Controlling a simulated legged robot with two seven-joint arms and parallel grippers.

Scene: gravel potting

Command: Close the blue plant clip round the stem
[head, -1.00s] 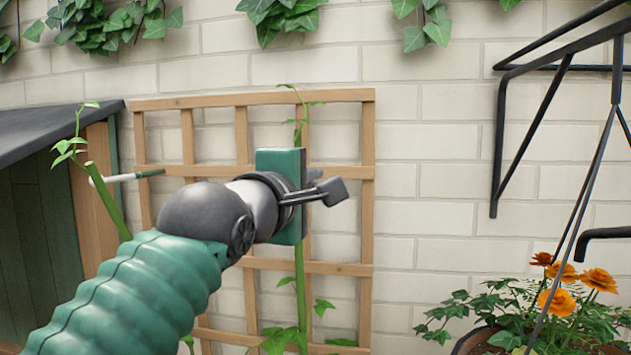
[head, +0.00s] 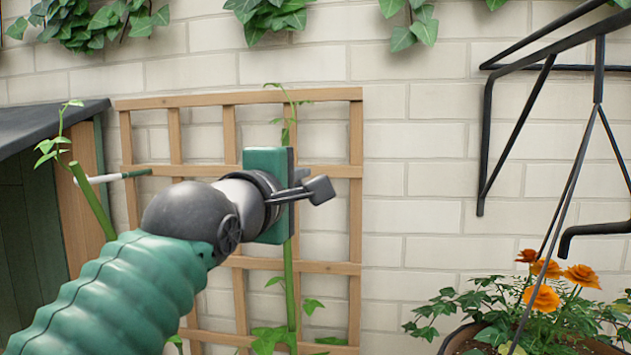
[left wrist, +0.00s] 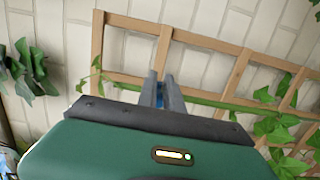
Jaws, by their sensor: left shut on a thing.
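My left gripper (head: 312,190) is in front of the wooden trellis (head: 342,267), at the green climbing stem (head: 289,283). In the left wrist view its two grey fingers (left wrist: 166,90) are close together. A small bit of the blue plant clip (left wrist: 160,99) shows between them, and the gripper is shut on it. The stem (left wrist: 205,99) runs across at the fingers in that view. The clip is hidden in the head view. I cannot tell whether the clip is closed round the stem.
A pot of orange marigolds (head: 541,297) is at the lower right, below a black metal bracket (head: 487,135). A dark-roofed wooden shed (head: 50,125) stands at the left. Another cut green stem (head: 92,200) rises beside it.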

